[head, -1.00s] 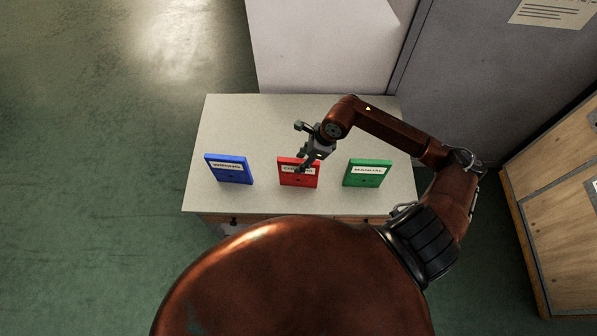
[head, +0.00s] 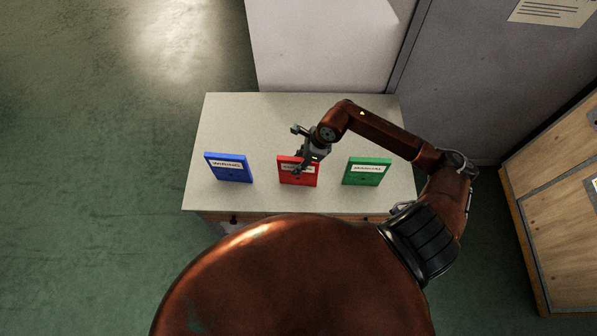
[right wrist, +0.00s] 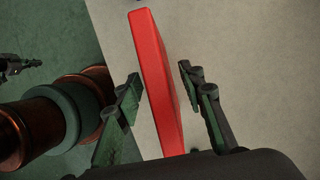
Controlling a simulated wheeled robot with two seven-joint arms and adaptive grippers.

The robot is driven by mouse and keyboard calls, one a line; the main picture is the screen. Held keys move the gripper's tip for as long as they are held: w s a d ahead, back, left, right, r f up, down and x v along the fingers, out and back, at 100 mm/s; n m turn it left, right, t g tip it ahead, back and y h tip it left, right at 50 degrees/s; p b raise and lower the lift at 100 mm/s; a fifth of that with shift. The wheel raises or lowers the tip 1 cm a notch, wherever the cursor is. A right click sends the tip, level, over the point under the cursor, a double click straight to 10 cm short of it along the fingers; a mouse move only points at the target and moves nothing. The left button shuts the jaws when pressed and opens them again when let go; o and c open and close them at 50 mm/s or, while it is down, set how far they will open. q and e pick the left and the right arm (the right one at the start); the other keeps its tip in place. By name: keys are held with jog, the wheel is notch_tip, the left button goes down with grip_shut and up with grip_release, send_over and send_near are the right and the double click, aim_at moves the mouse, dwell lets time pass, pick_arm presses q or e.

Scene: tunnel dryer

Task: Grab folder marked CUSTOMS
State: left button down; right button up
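A red folder (head: 296,177) stands on the cabinet top between a blue folder and a green folder. My right gripper (head: 298,150) covers part of its label, so I cannot read it. In the right wrist view the red folder (right wrist: 158,80) stands between the two fingers of my right gripper (right wrist: 160,84), which is open with a narrow gap on each side. A dark jointed part at the left edge of that view looks like my left gripper (right wrist: 17,66); its fingers are too unclear to judge. It is not in the head view.
The blue folder (head: 229,167) stands to the left and the green folder (head: 367,171) to the right; their labels are blurred now. The cabinet top (head: 245,120) is clear behind them. A grey cabinet (head: 490,75) and a wooden crate (head: 560,200) stand at the right.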

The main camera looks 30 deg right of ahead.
jog(key=shift+f, duration=0.1)
jog(key=shift+c, duration=0.2)
grip_shut()
dwell(0.5)
